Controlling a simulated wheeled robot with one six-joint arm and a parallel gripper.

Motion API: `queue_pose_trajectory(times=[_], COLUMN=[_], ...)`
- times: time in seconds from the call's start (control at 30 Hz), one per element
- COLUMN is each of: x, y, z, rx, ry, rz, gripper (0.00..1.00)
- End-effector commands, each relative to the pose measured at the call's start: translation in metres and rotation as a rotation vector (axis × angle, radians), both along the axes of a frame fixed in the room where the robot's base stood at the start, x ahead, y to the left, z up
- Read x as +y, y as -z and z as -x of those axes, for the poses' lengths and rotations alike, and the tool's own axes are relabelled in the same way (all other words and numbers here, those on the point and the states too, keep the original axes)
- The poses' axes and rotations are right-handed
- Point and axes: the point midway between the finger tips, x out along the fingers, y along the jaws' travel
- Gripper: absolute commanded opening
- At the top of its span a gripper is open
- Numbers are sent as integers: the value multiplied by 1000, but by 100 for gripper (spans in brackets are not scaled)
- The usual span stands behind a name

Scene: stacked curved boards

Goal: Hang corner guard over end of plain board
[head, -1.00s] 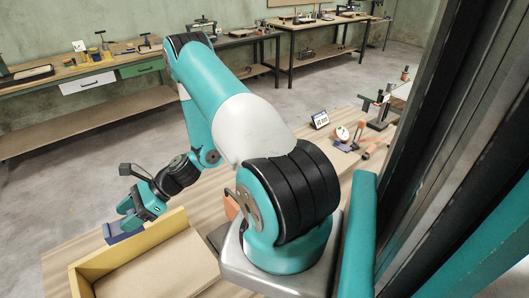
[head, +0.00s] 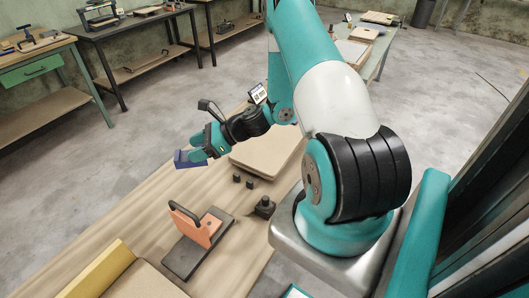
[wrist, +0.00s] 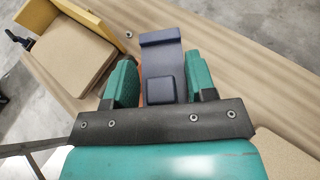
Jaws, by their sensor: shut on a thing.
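The corner guard is a dark blue angled piece (head: 186,160) with a raised lip and a square block on its face, clear in the wrist view (wrist: 162,55). My gripper (head: 200,148) is shut on it, with a teal finger on each side in the wrist view. It holds the guard above the wooden table, apart from any board. A plain tan board stack (head: 272,152) with rounded corners lies beyond and to the right of the guard, partly behind my arm. A tan surface (wrist: 285,150) at the lower right of the wrist view may be this stack.
An orange block with a black handle (head: 207,230) stands on a dark plate (head: 180,258). Small black blocks (head: 237,178) and a dark knobbed piece (head: 264,207) are nearby. A yellow fence (head: 97,270) borders another tan board (head: 145,282). Bare table (head: 130,205) lies left.

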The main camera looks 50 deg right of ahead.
Motion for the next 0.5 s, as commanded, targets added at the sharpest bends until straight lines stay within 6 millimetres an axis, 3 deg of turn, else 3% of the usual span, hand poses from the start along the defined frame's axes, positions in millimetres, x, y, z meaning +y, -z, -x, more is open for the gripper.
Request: queue_pose_trajectory(times=[0.03, 0.27, 0.5], x=[-18, -92, -163], y=[29, 70, 107], z=[-2, -1, 15], rx=[-2, 4, -2], ry=[50, 272, 495], rz=[7, 11, 5], gripper=[28, 28, 28])
